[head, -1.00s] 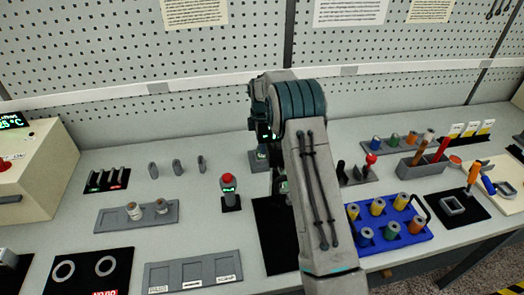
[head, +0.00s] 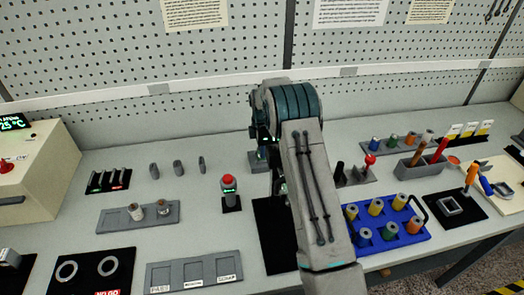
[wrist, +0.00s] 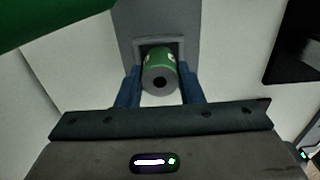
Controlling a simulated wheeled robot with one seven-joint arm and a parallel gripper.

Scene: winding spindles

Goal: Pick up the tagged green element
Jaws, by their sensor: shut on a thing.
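The green element (wrist: 160,72) is a green cylinder with a grey end that has a dark hole, and small white marks on its side. It shows in the wrist view between the two blue fingers of my gripper (wrist: 160,92), which is shut on it. A grey square-edged holder (wrist: 140,45) is just behind it; I cannot tell whether the element still sits in it. In the head view my arm hides the gripper and this element.
A blue tray (head: 408,239) with several coloured spools stands right of my arm. A red-topped button post (head: 230,190) stands to its left, near a grey rack (head: 118,222) with two spools. A large dark green shape (wrist: 45,18) fills the wrist view's upper left.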

